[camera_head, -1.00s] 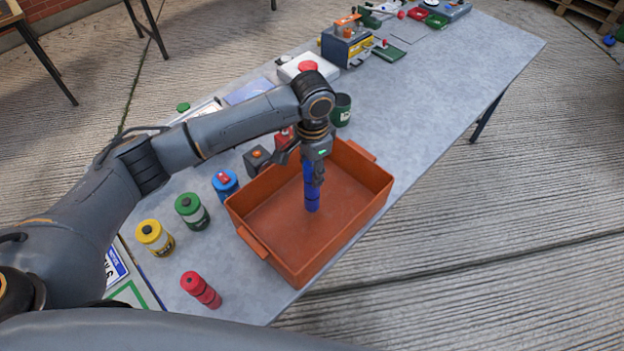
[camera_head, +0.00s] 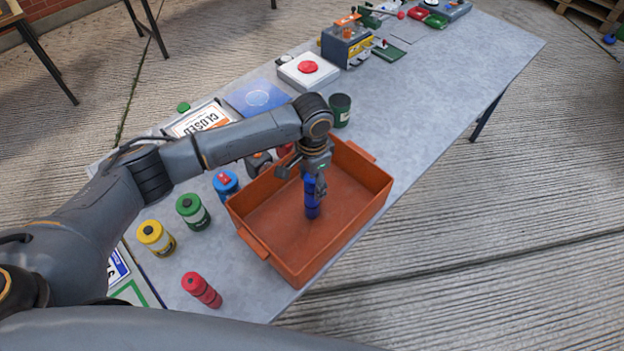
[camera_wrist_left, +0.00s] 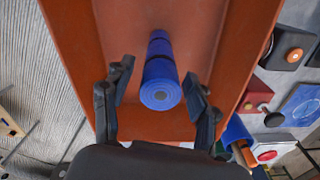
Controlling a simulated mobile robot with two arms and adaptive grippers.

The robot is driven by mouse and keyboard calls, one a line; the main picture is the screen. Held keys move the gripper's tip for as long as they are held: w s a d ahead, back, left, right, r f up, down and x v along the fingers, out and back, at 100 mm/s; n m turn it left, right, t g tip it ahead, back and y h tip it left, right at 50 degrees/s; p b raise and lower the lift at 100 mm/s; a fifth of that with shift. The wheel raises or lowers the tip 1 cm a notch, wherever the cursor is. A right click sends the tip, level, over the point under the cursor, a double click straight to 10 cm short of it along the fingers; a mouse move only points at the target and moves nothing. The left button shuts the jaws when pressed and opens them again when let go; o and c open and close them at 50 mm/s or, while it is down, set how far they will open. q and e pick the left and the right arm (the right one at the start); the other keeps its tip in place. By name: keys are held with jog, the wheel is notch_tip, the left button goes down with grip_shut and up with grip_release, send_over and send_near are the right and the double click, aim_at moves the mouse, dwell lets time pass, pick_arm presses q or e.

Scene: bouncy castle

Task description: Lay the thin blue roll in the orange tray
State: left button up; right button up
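The thin blue roll (camera_head: 312,206) is inside the orange tray (camera_head: 350,200), upright in the head view, its lower end at or just above the tray floor; I cannot tell if it touches. My left gripper (camera_head: 316,184) is low over the tray at the roll's upper part. In the left wrist view, the roll (camera_wrist_left: 160,85) lies between the fingers of the left gripper (camera_wrist_left: 158,80), its near end facing the camera. The fingers are spread, with a small gap on each side. The gripper hides the roll's top in the head view. My right gripper is out of view.
Yellow (camera_head: 155,238), green (camera_head: 192,211) and blue (camera_head: 226,185) canisters stand left of the tray. A dark green cup (camera_head: 340,110) stands behind the tray. The grey table (camera_head: 440,110) is clear at right.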

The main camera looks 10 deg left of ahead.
pick_arm(q)
notch_tip(320, 180, up, 12)
jog(key=b, duration=0.2)
jog(key=shift+r, duration=0.2)
